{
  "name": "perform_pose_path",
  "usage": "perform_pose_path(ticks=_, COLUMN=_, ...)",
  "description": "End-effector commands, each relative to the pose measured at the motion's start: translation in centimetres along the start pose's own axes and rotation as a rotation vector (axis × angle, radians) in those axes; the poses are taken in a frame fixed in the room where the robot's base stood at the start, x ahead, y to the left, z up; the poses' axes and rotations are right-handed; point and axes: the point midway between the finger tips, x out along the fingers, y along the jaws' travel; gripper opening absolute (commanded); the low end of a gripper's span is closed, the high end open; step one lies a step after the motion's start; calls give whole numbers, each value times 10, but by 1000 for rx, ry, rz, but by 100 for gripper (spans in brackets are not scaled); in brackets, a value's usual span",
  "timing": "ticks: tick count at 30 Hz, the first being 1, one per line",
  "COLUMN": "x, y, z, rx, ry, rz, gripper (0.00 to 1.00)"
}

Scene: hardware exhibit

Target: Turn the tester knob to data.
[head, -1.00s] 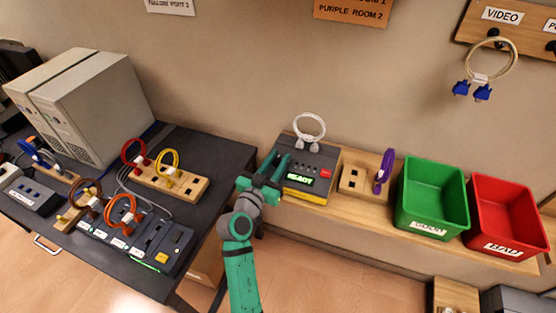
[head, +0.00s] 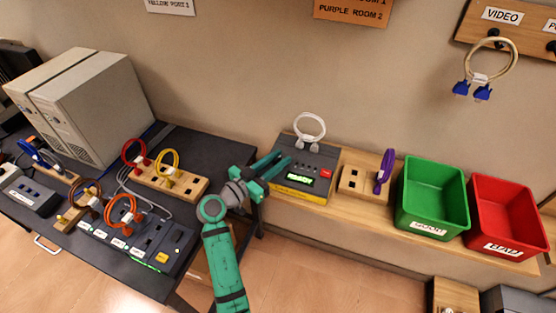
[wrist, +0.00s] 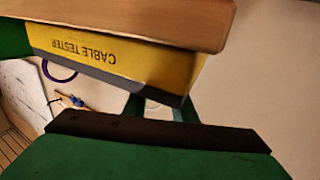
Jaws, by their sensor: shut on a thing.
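The cable tester (head: 318,164) is a grey box with a yellow front edge, standing on the wooden shelf. Its green display (head: 299,178) is lit, but I cannot read its text surely. My gripper (head: 285,159) reaches over the tester's left part from the left, its fingers slanting up to the right. It is shut on the tester knob, which the fingers hide. The knob's pointer and setting marks cannot be seen. In the wrist view the tester's yellow front (wrist: 110,57) shows upside down, lettered CABLE TESTER, above a dark gripper pad (wrist: 150,138).
A white cable (head: 309,127) stands at the tester's back. A wooden block (head: 362,184) with a purple cable (head: 385,170) is to its right, then a green bin (head: 433,200) and a red bin (head: 510,215). The dark desk (head: 225,160) is close on the left.

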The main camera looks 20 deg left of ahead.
Motion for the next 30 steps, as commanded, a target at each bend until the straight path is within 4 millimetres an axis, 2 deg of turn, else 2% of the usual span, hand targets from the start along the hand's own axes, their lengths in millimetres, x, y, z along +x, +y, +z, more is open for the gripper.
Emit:
perform_pose_path(ticks=15, x=2, y=2, z=0, rx=-1, ry=0, rz=419, gripper=2)
perform_pose_path(ticks=30, x=1, y=3, z=1, rx=-2, ry=-3, rz=558, gripper=2)
